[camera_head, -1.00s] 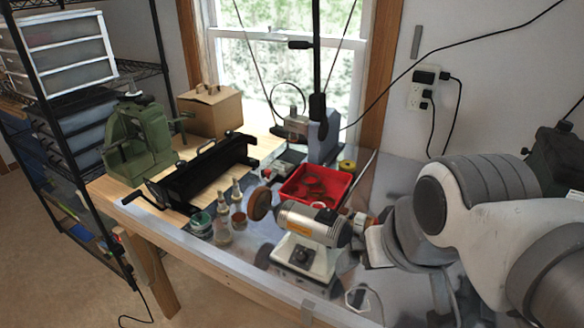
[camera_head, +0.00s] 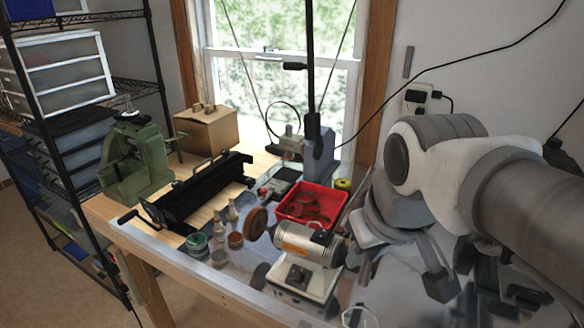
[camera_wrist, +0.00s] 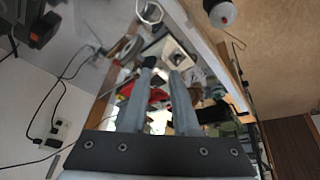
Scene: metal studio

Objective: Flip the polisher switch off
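The polisher (camera_head: 310,242) is a silver motor with an orange label on a pale base, standing near the table's front edge in the head view. A brown wheel (camera_head: 256,223) is at its left end. A dark switch (camera_head: 298,276) is on the front of its base; its setting is too small to tell. In the wrist view, what appears to be the pale base (camera_wrist: 163,47) lies beyond the fingertips. My gripper (camera_wrist: 167,68) is open and empty, its two fingers apart. In the head view my arm is right of the polisher, and the fingers are hard to make out.
A red tray (camera_head: 291,210) stands behind the polisher. Small bottles and jars (camera_head: 197,243) stand to its left. A black bending tool (camera_head: 200,187), green press (camera_head: 137,160) and cardboard box (camera_head: 207,130) are farther left. A grey arbor stand (camera_head: 319,158) is behind.

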